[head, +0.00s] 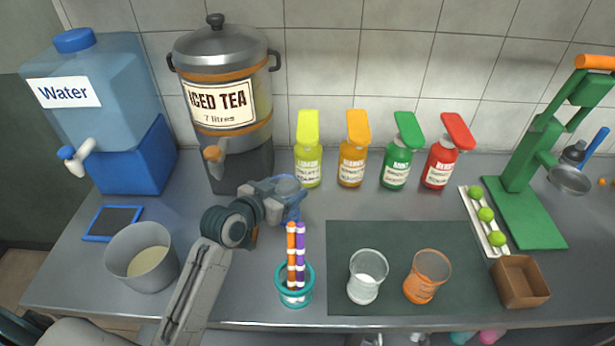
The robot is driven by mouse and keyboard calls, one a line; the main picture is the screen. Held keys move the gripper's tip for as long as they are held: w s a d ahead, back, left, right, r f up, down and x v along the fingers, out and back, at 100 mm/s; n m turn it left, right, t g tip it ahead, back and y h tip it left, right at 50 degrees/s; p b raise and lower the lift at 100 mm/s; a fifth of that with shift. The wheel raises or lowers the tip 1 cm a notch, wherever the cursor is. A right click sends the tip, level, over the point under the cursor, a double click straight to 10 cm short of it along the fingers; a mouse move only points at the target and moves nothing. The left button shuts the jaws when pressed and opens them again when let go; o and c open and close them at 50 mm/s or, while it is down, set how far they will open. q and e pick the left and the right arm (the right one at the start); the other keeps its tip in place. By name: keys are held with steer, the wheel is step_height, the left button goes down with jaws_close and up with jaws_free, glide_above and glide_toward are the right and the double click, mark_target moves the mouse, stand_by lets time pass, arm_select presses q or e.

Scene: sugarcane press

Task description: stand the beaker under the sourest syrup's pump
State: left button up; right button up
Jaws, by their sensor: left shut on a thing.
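My left gripper (284,197) is shut on a clear bluish beaker (292,184), which the gripper partly hides. The beaker is just in front of the yellow-green pump bottle (308,165), in line with its overhanging pump head. I cannot tell whether the beaker touches the counter. To the right stand an orange pump bottle (352,165), a green one (397,168) and a red one (438,167). Their labels are small; the yellow-green one seems to read lemon, the green one mint. My right gripper is not in view.
An iced tea urn (229,145) and a water dispenser (100,90) stand at the back left. A grey pot (142,258), a teal stirrer holder (294,298) and two glasses on a dark mat (390,240) are in front. A green press (530,215) stands right.

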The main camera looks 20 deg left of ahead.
arm_select(q)
steer(key=p+x, duration=0.2)
steer(key=x, duration=0.7)
steer(key=shift+w+f+p, duration=0.25)
steer(key=shift+f+p, duration=0.05)
steer(key=shift+f, duration=0.1)
steer(key=shift+f, duration=0.15)
steer(key=o, duration=1.4)
